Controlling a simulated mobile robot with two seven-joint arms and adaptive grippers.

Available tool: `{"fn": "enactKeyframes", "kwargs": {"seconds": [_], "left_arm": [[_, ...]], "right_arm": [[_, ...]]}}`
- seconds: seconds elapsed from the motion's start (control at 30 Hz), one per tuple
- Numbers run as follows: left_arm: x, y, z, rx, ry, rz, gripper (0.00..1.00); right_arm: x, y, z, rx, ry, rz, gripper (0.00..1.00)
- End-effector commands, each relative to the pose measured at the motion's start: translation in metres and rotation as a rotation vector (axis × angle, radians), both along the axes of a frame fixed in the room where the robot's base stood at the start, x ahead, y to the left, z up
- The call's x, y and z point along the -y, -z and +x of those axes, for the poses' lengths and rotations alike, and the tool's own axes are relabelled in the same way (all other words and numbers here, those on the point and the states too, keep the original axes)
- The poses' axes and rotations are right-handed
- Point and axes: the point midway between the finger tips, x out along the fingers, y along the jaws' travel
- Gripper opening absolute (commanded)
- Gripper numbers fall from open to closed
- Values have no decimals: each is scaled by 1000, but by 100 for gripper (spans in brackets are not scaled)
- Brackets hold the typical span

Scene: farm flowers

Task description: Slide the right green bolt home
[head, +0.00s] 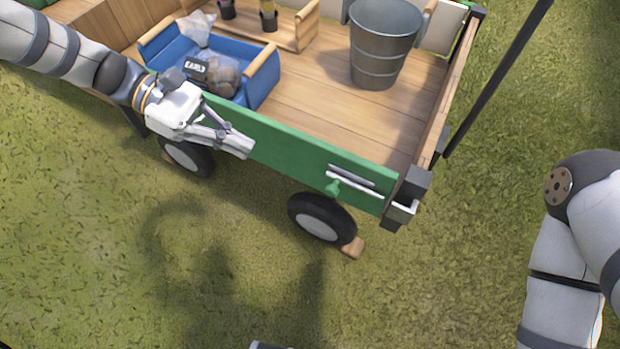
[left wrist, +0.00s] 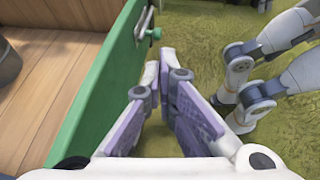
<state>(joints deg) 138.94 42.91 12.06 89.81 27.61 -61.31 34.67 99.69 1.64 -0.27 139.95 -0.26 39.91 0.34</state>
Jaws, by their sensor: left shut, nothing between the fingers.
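The right green bolt is on the outer face of the wagon's green side board (head: 290,148), near its right end. Its green knob (head: 334,188) sticks out below a pale rod (head: 355,186). A pale metal catch (head: 403,211) sits at the corner to its right. I cannot tell whether the rod reaches into the catch. My left gripper (head: 249,149) is shut and empty, beside the board and left of the bolt. In the left wrist view, the knob (left wrist: 155,33) shows beyond the fingertips (left wrist: 159,72), apart from them. My right gripper cannot be made out.
On the wagon bed stand a grey bucket (head: 384,45) and a blue crate (head: 262,90) holding bags. A black wheel (head: 322,218) with a wooden chock (head: 352,247) is below the board. A dark pole (head: 497,80) rises at the right. The grass in front is open.

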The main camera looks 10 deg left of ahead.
Motion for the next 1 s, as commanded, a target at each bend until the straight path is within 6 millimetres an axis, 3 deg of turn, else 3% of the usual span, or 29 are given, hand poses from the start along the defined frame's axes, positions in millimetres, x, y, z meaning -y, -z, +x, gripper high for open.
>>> {"fn": "enactKeyframes", "kwargs": {"seconds": [0.17, 0.7, 1.0], "left_arm": [[10, 6, -2, -2, 4, 1, 0], [108, 56, -11, -3, 4, 1, 0], [125, 64, -11, 0, 2, 4, 0]], "right_arm": [[0, 0, 0, -1, 0, 0, 0], [0, 5, -3, -9, 0, 0, 0], [0, 5, -3, -10, 0, 0, 0]]}}
